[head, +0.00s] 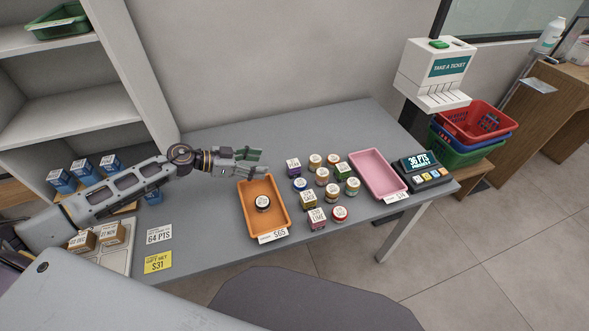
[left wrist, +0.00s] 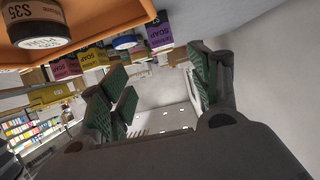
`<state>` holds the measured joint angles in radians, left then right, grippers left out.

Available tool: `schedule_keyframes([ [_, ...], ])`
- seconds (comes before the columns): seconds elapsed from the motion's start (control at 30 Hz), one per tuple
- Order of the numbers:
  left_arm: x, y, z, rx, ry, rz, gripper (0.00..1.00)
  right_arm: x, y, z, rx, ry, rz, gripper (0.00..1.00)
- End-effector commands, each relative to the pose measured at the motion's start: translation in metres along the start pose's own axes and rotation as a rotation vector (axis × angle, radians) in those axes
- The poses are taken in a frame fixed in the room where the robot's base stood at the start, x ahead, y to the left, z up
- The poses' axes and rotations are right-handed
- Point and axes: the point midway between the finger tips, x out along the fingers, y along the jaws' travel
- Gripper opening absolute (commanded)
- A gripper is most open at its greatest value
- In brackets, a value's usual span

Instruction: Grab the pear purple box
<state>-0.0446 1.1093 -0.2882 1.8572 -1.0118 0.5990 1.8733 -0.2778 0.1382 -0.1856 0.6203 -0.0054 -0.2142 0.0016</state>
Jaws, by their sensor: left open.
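The purple box (head: 293,168), with a white label on top that seems to read PEAR, stands at the back left of a group of small jars and boxes on the grey counter. A purple box (left wrist: 159,34) marked SOAP also shows near the top of the left wrist view, beyond the fingers. My left gripper (head: 250,162) is open and empty, left of the purple box and behind the orange tray (head: 244,205). Its green-padded fingers (left wrist: 163,86) stand apart in the left wrist view. The gripper and box do not touch. My right gripper is not in view.
A jar (head: 263,203) sits in the orange tray. Several jars and boxes stand close in front of and right of the purple box. A pink tray (head: 363,160) and a display unit (head: 412,163) are farther right. The counter (head: 310,125) behind the box is clear.

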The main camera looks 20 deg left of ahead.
Motion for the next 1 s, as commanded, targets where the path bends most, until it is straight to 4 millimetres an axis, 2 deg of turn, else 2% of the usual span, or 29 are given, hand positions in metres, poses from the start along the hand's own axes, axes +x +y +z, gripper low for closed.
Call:
schedule_keyframes([
  [0.1,0.002,0.000,0.005,-0.003,0.000,-0.001,0.62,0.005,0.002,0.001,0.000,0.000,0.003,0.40],
  [0.67,0.004,0.000,0.004,-0.004,0.001,-0.001,0.62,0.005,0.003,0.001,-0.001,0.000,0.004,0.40],
  [1.0,0.024,-0.001,0.004,-0.005,0.003,-0.001,0.62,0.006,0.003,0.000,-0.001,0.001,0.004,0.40],
])
